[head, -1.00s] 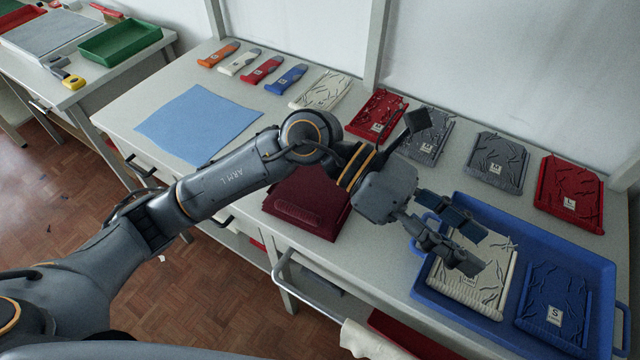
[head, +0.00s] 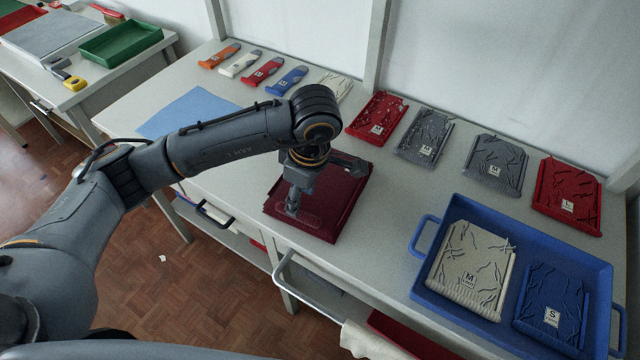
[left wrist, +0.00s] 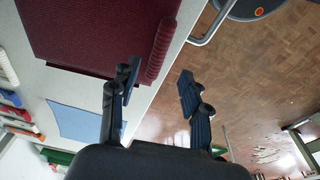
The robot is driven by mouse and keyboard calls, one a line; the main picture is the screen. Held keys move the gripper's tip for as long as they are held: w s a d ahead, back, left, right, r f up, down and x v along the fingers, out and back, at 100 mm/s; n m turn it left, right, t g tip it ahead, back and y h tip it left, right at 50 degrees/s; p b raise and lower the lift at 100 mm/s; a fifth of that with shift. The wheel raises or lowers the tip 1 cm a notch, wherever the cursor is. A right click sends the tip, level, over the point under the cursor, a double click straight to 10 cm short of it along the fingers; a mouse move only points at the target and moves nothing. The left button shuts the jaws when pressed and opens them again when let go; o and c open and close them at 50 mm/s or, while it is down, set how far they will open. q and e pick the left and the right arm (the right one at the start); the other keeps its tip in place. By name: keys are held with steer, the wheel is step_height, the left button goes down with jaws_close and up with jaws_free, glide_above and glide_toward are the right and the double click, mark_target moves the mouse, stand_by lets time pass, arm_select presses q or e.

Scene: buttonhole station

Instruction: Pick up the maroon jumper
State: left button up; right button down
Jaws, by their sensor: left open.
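The maroon jumper (head: 343,205) lies folded flat on the white table near its front edge. In the left wrist view the jumper (left wrist: 95,35) fills the upper left, with its ribbed hem along the table edge. My left gripper (head: 293,207) is over the jumper's left front part in the head view, pointing down, and hides some of it. In the left wrist view my left gripper (left wrist: 158,83) is open and empty, one finger beside the hem and the other over the floor. I cannot tell whether a finger touches the jumper. My right gripper is not in view.
A blue tray (head: 447,311) at the right holds a cream jumper (head: 462,270) and a blue jumper (head: 545,300). Red and grey folded jumpers and several coloured-handled tools line the back. A light blue sheet (head: 185,112) lies left. A rail (head: 300,290) runs along the front edge.

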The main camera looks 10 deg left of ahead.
arm_select(q)
steer(key=shift+f, duration=0.35)
steer(key=f+p, duration=0.1)
steer(key=f, duration=0.1)
steer(key=a+f+p, duration=0.1)
steer(key=f, duration=0.1)
steer(key=shift+w+f+p, duration=0.15)
steer(key=shift+f+p, duration=0.15)
steer(key=shift+f, duration=0.35)
jaws_close()
